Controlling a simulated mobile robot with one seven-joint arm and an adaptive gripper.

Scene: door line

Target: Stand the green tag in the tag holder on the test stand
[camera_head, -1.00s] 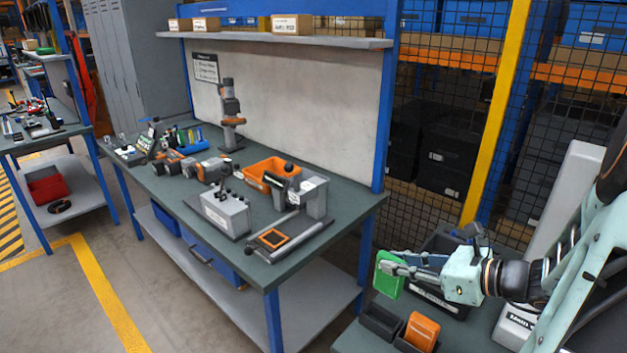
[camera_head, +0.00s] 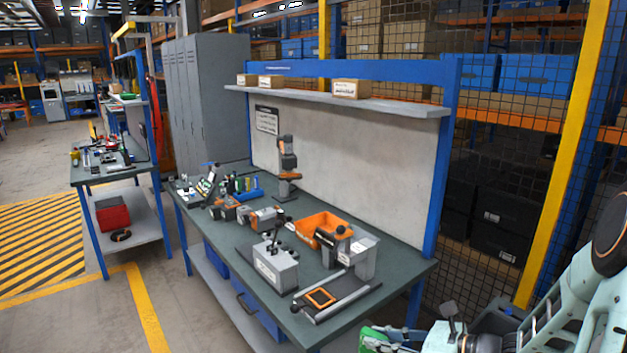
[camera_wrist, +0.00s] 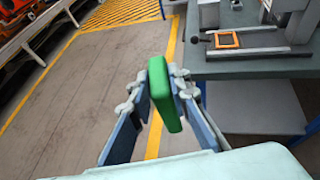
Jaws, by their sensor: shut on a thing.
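My gripper (camera_wrist: 160,92) is shut on the green tag (camera_wrist: 165,95), a thick upright green slab between its two fingers. In the head view the tag (camera_head: 372,343) is partly cut off by the bottom edge, in front of the workbench's right end. On the workbench (camera_head: 232,235) stand a grey box with black knobs (camera_head: 275,268) and a grey stand with a black clamp (camera_head: 352,258). A flat fixture with an orange square frame (camera_head: 320,298) lies at the near right corner; it also shows in the wrist view (camera_wrist: 228,40). I cannot tell which part is the tag holder.
An orange bin (camera_head: 318,227) and an upright orange-grey tool (camera_head: 287,168) stand farther back on the bench. A shelf (camera_head: 330,100) hangs above. A second bench (camera_head: 98,172) is at left. Floor is clear in front. A yellow post (camera_head: 565,160) stands right.

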